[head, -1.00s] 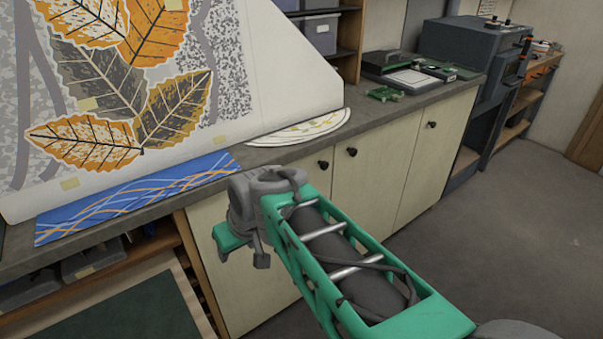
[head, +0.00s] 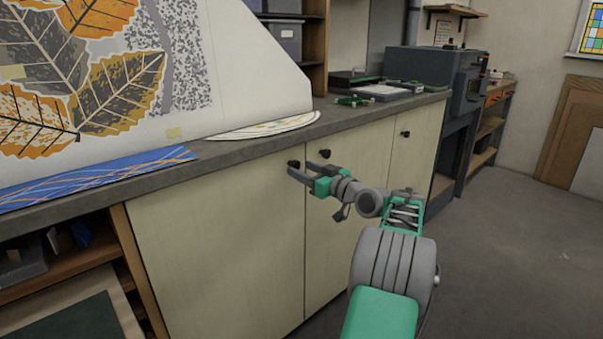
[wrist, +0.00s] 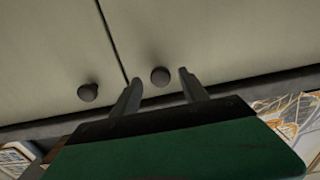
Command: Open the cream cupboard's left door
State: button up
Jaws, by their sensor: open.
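The cream cupboard has a wide left door (head: 220,240), shut and flush with the middle door (head: 335,235). The left door's dark round knob (head: 294,164) is near its upper right corner. My gripper (head: 299,169) is open at this knob. In the wrist view, which looks upside down, the knob (wrist: 160,77) shows between the two spread fingers of my gripper (wrist: 160,84), with gaps on both sides. I cannot tell how deep the fingertips reach around it. The middle door's knob (wrist: 88,92) is outside the fingers, past the door seam.
The grey countertop (head: 225,152) overhangs just above the knobs. A large leaf-pattern panel (head: 215,60), a blue strip (head: 95,177) and a pale rounded sheet (head: 265,127) lie or stand on it. Open shelves (head: 90,265) are at the left. The floor (head: 480,260) at right is clear.

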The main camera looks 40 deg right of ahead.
jog(key=shift+w, duration=0.65)
jog(key=shift+c, duration=0.5)
grip_shut()
dwell(0.5)
